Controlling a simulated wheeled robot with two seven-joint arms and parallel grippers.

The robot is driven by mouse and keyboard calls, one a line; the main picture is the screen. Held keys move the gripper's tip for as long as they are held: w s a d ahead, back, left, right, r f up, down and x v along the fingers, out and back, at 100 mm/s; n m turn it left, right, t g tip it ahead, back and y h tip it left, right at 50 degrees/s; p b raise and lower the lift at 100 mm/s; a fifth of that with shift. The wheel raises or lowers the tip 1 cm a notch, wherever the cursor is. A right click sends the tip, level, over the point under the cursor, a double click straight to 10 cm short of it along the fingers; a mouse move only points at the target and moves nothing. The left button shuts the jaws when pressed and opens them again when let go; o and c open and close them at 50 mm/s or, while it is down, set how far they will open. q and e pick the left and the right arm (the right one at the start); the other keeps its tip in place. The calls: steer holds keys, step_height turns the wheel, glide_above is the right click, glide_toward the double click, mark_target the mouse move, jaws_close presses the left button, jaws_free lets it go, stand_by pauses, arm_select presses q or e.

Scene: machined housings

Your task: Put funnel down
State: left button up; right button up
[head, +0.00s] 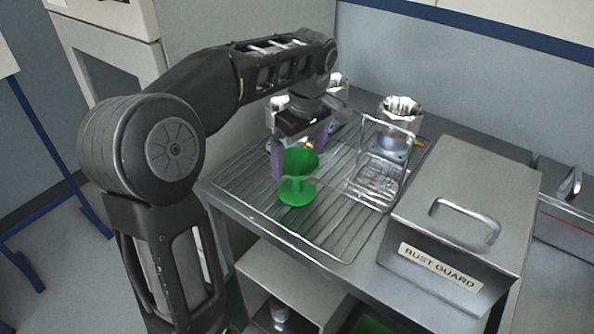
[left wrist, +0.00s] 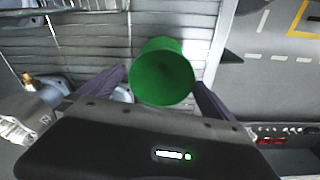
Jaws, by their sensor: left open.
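The green funnel (head: 298,178) stands upright on the wire rack (head: 330,238), its wide mouth up and its flared foot on the rack. My left gripper (head: 298,172) is open, with its purple fingers on either side of the funnel's upper part. In the left wrist view the funnel (left wrist: 162,75) lies between the two spread fingers, its round mouth towards the camera. Gaps show beside it there; any light contact is hard to tell. My right gripper is not in view.
A metal box labelled RUST GUARD (head: 462,215) with a handled lid stands right of the rack. A wire basket (head: 378,165) and a machined housing (head: 400,118) stand behind. More housings are partly hidden behind my gripper. The rack's front part is clear.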

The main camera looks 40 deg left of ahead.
arm_select(q)
steer(key=shift+a+f+p, duration=0.2)
steer(key=shift+f, duration=1.1)
steer(key=shift+a+f+p, duration=0.15)
steer(key=shift+a+f, duration=0.05)
steer(key=shift+f, duration=1.05)
steer(key=shift+c, duration=0.2)
steer(key=c, duration=1.2)
step_height(320, 180, up, 8)
steer(key=shift+f, duration=0.2)
step_height(320, 180, up, 3)
steer(key=shift+f+p, duration=0.2)
steer(key=shift+p, duration=0.5)
steer(key=shift+s, duration=0.1)
